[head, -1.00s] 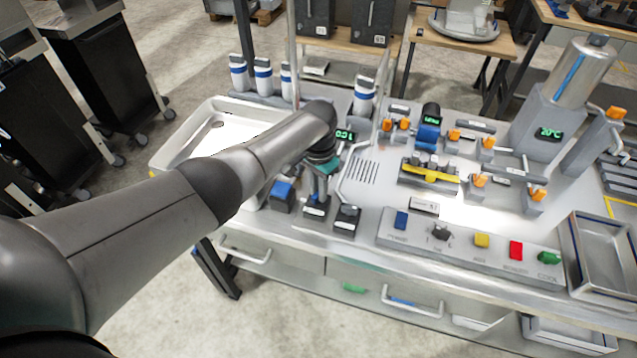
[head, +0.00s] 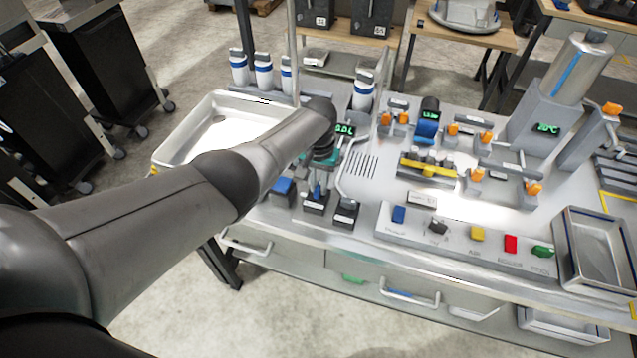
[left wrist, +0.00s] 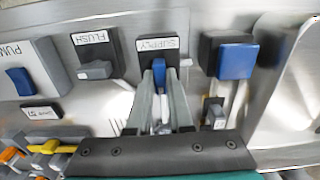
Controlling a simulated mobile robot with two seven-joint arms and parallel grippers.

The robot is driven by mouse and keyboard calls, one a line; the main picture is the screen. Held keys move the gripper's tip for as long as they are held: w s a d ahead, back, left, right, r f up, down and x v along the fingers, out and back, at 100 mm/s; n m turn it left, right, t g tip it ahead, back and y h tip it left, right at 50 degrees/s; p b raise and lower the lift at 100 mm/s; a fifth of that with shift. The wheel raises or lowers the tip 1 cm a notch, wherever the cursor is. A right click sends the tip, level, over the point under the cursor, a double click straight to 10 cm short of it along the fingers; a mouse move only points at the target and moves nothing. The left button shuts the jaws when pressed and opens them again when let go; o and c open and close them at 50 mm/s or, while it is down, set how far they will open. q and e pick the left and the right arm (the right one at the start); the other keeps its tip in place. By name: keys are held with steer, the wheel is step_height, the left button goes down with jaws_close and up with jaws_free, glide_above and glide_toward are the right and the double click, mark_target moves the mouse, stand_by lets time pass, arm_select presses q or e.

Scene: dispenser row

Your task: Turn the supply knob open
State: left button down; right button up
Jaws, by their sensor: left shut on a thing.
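The supply knob (left wrist: 158,72) has a blue lever on a dark square block, with a SUPPLY label above it in the left wrist view. My left gripper (left wrist: 162,105) is shut on the lever, with one finger on each side. The lever lies in line with the fingers in that view. In the head view my left gripper (head: 319,177) reaches down over the supply knob's block (head: 315,208), the middle one of a short row at the bench front. The fingers partly hide the lever there. My right gripper is not in view.
The grey flush knob (left wrist: 95,70) and a larger blue knob (left wrist: 236,60) sit close on either side. A blue pump switch (left wrist: 20,81) is farther left. In the head view, a bent metal rail (head: 347,165) stands close right of my gripper, and a white basin (head: 185,135) behind my arm.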

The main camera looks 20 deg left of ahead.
arm_select(q)
steer(key=shift+w+r, duration=0.1)
steer(key=c, duration=0.8)
jaws_free()
steer(key=shift+r+p, duration=0.35)
steer(key=shift+r, duration=0.15)
step_height(320, 180, up, 7)
steer(key=p, duration=0.2)
steer(key=shift+r+p, duration=0.1)
steer(key=shift+p, duration=0.2)
step_height(320, 180, up, 7)
glide_above(319, 187)
